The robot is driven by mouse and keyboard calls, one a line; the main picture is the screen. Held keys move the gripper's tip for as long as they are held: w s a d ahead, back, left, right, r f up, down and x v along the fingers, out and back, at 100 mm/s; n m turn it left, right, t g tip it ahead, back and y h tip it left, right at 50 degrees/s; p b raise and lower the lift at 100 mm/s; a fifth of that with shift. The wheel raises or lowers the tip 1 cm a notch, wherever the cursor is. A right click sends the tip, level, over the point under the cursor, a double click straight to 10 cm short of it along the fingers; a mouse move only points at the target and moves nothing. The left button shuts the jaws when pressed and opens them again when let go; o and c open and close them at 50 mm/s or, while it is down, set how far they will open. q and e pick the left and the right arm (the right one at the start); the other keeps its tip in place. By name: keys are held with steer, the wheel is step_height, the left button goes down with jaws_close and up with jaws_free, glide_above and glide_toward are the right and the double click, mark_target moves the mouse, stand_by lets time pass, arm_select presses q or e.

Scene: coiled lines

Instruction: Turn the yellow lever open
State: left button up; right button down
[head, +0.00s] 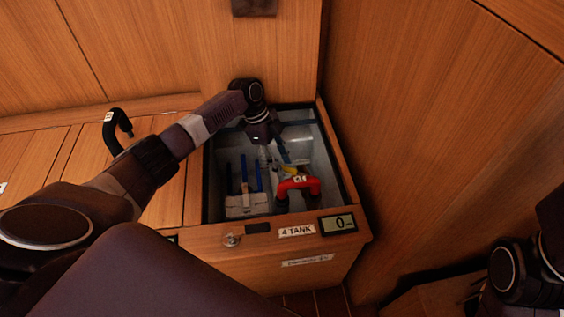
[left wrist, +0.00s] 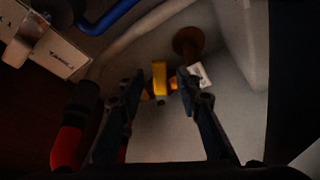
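The yellow lever (left wrist: 159,78) shows in the left wrist view as a short yellow piece over a pale tank floor, between my left gripper's two fingertips. In the head view a bit of yellow (head: 289,169) shows beside the red handle, partly hidden. My left gripper (head: 273,152) reaches down into the open tank. In the left wrist view its fingers (left wrist: 160,87) are apart, one on each side of the lever, with visible gaps. My right arm is at the lower right of the head view, outside the tank; its fingers are too dark to read.
The tank (head: 347,188) has wooden walls around it. A red curved handle (head: 299,184) stands close to the lever, at its near side. Blue upright pieces (head: 244,170) and a white block (head: 240,208) are at the left inside. A black hooked pipe (head: 117,128) stands on the left deck.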

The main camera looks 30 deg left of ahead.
arm_select(q)
steer(key=shift+r, duration=0.1)
step_height(320, 180, up, 10)
stand_by(0.4)
steer(key=shift+c, duration=0.7)
